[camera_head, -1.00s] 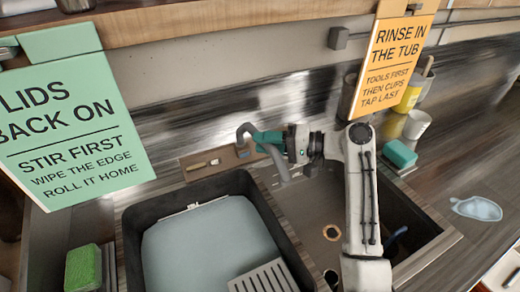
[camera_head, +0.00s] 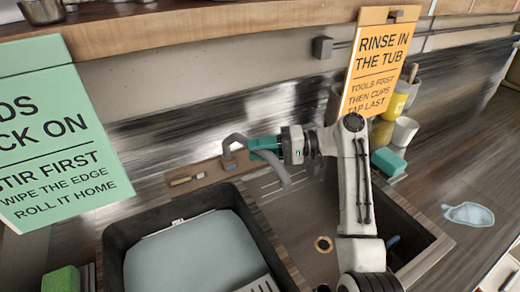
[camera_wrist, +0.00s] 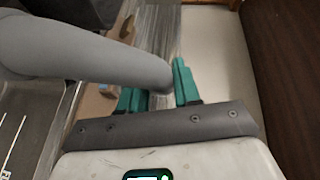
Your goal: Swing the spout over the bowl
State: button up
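The grey curved spout (camera_head: 276,166) rises from its base on the wooden ledge behind the sink and bends to the right. Its tip appears over the back left part of the sink, near the grooves; I cannot tell exactly how it lines up with the bowl's edge. The grey bowl (camera_head: 318,222), with a round drain, lies under my arm. My gripper (camera_head: 264,147) is at the spout, its teal fingers apart. In the wrist view the spout (camera_wrist: 85,52) crosses in front of the left finger, and a gap shows between the fingers. Contact is unclear.
A black tub (camera_head: 262,225) with a pale blue-grey surface inside stands left of the bowl. A brush (camera_head: 187,179) lies on the ledge. A teal sponge (camera_head: 388,161), a white cup (camera_head: 404,131) and a puddle (camera_head: 468,214) are to the right.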

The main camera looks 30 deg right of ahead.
jog(key=o, duration=0.3)
jog(key=b+v, duration=0.1)
jog(key=v, duration=0.9)
jog(key=shift+s+d+b, duration=0.2)
jog(key=shift+d+b, duration=0.15)
jog(key=shift+b, duration=0.05)
